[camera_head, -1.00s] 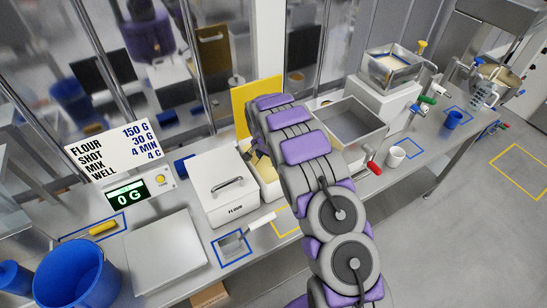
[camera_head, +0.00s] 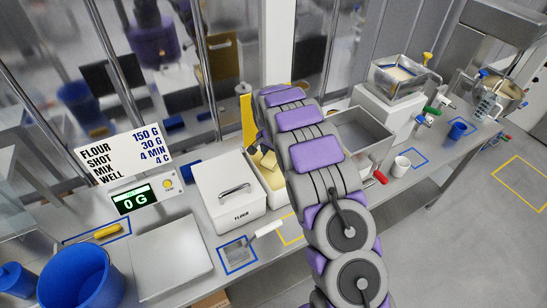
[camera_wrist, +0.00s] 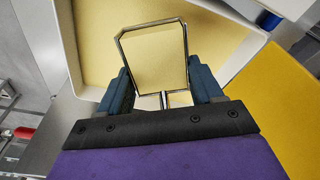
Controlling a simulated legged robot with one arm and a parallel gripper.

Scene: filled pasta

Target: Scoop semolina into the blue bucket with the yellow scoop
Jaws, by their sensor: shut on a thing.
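The blue bucket (camera_head: 82,274) stands at the lower left of the head view. The semolina bin (camera_head: 281,203) is a white-walled box beside the flour box, partly hidden by my arm. In the wrist view, pale yellow semolina (camera_wrist: 108,45) lies inside its white walls. My gripper (camera_wrist: 163,98) is shut on the scoop, over the bin. The scoop's metal-rimmed pan (camera_wrist: 155,58) points away from my fingers. A pale yellow surface fills its rim; I cannot tell whether this is a load or a reflection. The handle is mostly hidden between the fingers.
A yellow panel (camera_head: 247,120) stands behind the bin. The lidded flour box (camera_head: 228,192), a white-handled scoop (camera_head: 240,247), a flat scale plate (camera_head: 171,251) and a display reading 0 G (camera_head: 135,199) lie between bin and bucket. An empty steel tray (camera_head: 362,135) is at right.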

